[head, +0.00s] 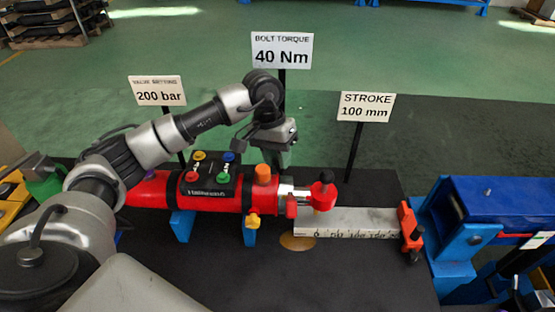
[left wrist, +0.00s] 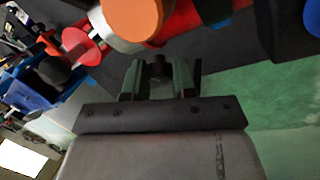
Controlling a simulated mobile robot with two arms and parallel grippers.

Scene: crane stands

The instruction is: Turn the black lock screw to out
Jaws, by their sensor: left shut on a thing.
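The red cylinder (head: 145,190) lies across blue supports. An orange cap (head: 262,174) stands on top near its rod end and also shows large in the left wrist view (left wrist: 138,18). My left gripper (head: 278,160) reaches down on the far side of the cylinder, just behind the orange cap. In the left wrist view its green fingers (left wrist: 158,75) are shut on a small dark stub that looks like the black lock screw (left wrist: 158,66). Only the stub's end shows; the cap and cylinder hide it in the head view. I cannot read its turn. My right gripper is not in view.
A valve block (head: 213,188) with coloured knobs sits on the cylinder. A red rod end (head: 323,196) stands over a scale (head: 350,222) with a red slider (head: 408,224). Signs on posts, including the bolt torque sign (head: 282,50), stand behind. A blue frame (head: 500,205) is at right.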

